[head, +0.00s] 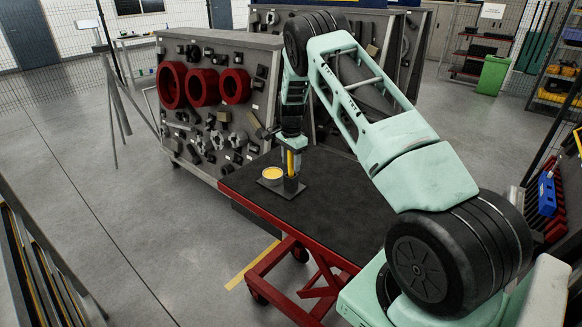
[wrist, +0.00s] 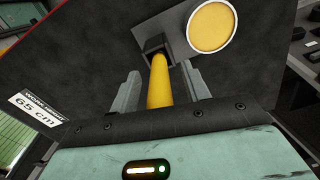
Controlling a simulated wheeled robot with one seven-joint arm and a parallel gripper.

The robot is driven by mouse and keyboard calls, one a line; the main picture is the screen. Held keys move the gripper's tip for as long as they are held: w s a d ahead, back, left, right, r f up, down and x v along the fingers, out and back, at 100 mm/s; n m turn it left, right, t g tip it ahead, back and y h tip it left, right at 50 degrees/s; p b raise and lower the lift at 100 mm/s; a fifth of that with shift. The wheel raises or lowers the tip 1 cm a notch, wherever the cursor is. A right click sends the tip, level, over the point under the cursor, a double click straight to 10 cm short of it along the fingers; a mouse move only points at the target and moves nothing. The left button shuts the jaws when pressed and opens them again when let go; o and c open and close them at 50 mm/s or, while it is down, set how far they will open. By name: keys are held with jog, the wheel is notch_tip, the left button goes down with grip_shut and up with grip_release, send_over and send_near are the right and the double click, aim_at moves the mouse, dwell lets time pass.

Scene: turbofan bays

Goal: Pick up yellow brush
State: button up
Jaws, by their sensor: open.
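The yellow brush (wrist: 159,84) stands upright in a small dark square holder (wrist: 155,44) on a dark plate. Only its yellow handle shows in the wrist view; its lower end is hidden in the holder. It also shows in the head view (head: 291,162). My gripper (wrist: 160,88) is open, with one finger on each side of the handle. I cannot tell whether either finger touches it. In the head view my gripper (head: 291,146) hangs over the holder at the table's far left part.
A round tin with yellow contents (wrist: 212,27) stands beside the holder. The red-framed table (head: 330,195) has a clear dark top to the right. A grey tool panel with red rings (head: 203,87) stands close behind it. Grey floor lies open at left.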

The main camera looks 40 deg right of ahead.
grip_shut()
jog(key=shift+r, duration=0.1)
